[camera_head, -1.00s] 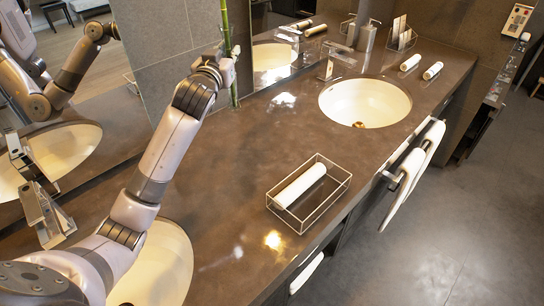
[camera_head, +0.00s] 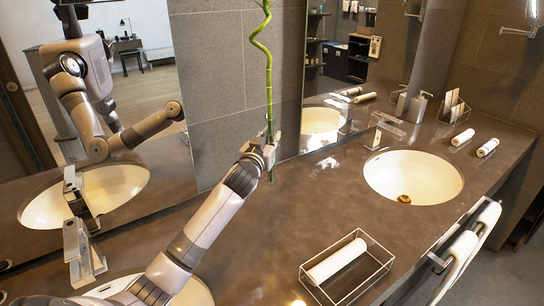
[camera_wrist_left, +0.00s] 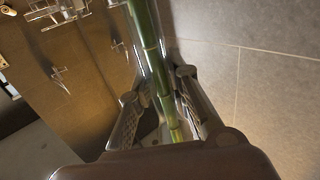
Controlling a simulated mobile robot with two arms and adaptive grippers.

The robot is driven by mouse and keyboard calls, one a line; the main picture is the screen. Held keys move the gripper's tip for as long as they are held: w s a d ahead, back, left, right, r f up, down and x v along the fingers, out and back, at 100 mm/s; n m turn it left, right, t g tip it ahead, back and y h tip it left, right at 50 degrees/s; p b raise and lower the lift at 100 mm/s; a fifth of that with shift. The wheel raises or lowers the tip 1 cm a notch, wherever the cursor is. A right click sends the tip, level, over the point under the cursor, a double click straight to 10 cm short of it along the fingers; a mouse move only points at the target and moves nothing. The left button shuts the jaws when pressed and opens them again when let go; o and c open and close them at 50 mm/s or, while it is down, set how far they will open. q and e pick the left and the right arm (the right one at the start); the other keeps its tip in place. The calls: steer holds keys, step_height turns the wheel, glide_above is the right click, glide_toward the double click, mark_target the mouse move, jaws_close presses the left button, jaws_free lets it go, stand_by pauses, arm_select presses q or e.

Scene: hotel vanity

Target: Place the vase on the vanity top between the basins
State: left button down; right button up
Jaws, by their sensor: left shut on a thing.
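A tall green bamboo stalk (camera_head: 268,90) with a curled upper part stands upright at my left gripper (camera_head: 268,150), near the wall behind the vanity top (camera_head: 300,205). In the left wrist view the stalk (camera_wrist_left: 150,40) runs between the two fingers of my left gripper (camera_wrist_left: 160,108). Clear, glassy edges around the stalk look like a slim transparent vase (camera_wrist_left: 178,85); the fingers are shut on it. The vase's foot is mostly hidden, and I cannot tell whether it touches the top. The right basin (camera_head: 413,177) is clear; my left arm partly covers the left basin (camera_head: 190,290). My right gripper is not in view.
A wire tray (camera_head: 375,278) with a rolled towel (camera_head: 336,262) stands at the front edge. A faucet (camera_head: 388,124) is behind the right basin; another (camera_head: 80,245) is at the left. Two rolled towels (camera_head: 474,142) lie at the right.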

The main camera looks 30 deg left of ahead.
arm_select(q)
step_height(320, 180, down, 6)
steer(key=shift+f, duration=0.1)
stand_by(0.4)
steer(key=c, duration=2)
jaws_free()
steer(key=shift+f, duration=0.15)
steer(key=o, duration=0.5)
steer(key=shift+s, duration=0.15)
steer(key=b+v, duration=0.1)
steer(key=v, duration=1.1)
steer(key=shift+b, duration=0.35)
